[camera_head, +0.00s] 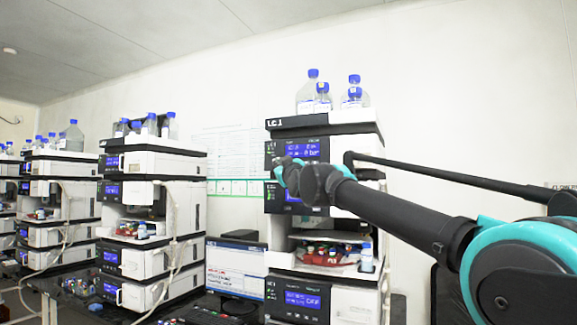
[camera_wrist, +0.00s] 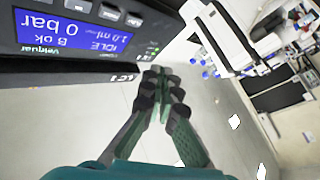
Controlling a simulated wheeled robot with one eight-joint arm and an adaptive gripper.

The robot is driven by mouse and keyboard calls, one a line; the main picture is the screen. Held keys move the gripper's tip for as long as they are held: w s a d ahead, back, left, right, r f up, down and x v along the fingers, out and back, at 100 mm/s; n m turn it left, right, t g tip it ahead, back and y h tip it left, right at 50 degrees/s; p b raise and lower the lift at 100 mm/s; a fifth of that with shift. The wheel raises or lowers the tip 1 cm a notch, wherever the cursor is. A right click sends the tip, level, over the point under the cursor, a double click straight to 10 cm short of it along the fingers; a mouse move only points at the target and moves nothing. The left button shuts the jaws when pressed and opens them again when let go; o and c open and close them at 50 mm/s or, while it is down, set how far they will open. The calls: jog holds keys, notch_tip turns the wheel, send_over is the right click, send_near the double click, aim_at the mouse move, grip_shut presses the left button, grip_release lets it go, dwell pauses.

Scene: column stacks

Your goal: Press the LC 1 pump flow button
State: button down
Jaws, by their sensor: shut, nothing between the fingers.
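The LC 1 stack stands right of centre in the head view, with its "LC 1" label (camera_head: 275,122) near the top. Its pump panel has a lit blue display (camera_head: 302,149), also in the wrist view (camera_wrist: 75,37), reading "IDLE", "B ok", "0 bar" and 1.0 ml/min, turned upside down there. My gripper (camera_head: 281,169) is shut and empty in front of the stack. Its fingertips (camera_wrist: 160,72) appear beside the panel's label edge, apart from the buttons.
Blue-capped bottles (camera_head: 312,93) stand on top of the stack. A tray of vials (camera_head: 325,256) sits in an open bay below. Another display (camera_head: 302,300) is lit at the bottom. More stacks (camera_head: 151,220) stand to the left, with a monitor (camera_head: 234,266) between.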

jog(key=shift+w+d, duration=0.35)
jog(key=shift+w, duration=0.5)
jog(key=shift+w+d, duration=0.3)
jog(key=shift+w, duration=0.6)
jog(key=shift+w+d, duration=0.35)
jog(key=shift+w, duration=0.5)
jog(key=shift+w, duration=0.15)
jog(key=shift+w+d, duration=0.15)
jog(key=shift+w, duration=0.1)
jog(key=shift+w+d, duration=0.15)
jog(key=shift+w, duration=0.25)
jog(key=shift+s, duration=0.1)
dwell(0.3)
jog(key=shift+s+a, duration=0.3)
jog(key=shift+s, duration=0.4)
jog(key=shift+s+a, duration=0.3)
jog(key=shift+s, duration=0.5)
jog(key=shift+s+a, duration=0.25)
jog(key=shift+s, duration=0.5)
jog(key=shift+s+a, duration=0.3)
jog(key=shift+s, duration=0.5)
